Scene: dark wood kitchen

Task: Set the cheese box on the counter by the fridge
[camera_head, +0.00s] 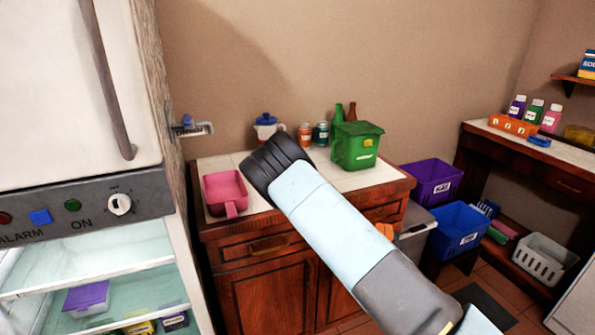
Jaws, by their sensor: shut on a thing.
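My arm reaches up from the lower right across the middle of the view, in front of the counter. Its dark rounded joint is uppermost, and my gripper is hidden or out of view. I cannot make out a cheese box for certain. A small orange patch (385,231) shows beside my arm in front of the cabinet, and I cannot tell what it is. The counter (345,180) has a pale tiled top and dark wood cabinets. The fridge (75,80) stands at its left, with its lower compartment showing lit shelves.
The counter holds a pink scoop-like tray (224,190), a blue-lidded pot (266,127), jars (321,134), bottles and a green bin (356,147). Purple (432,181) and blue (459,228) crates stand to the right. The fridge holds a purple-lidded container (86,297).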

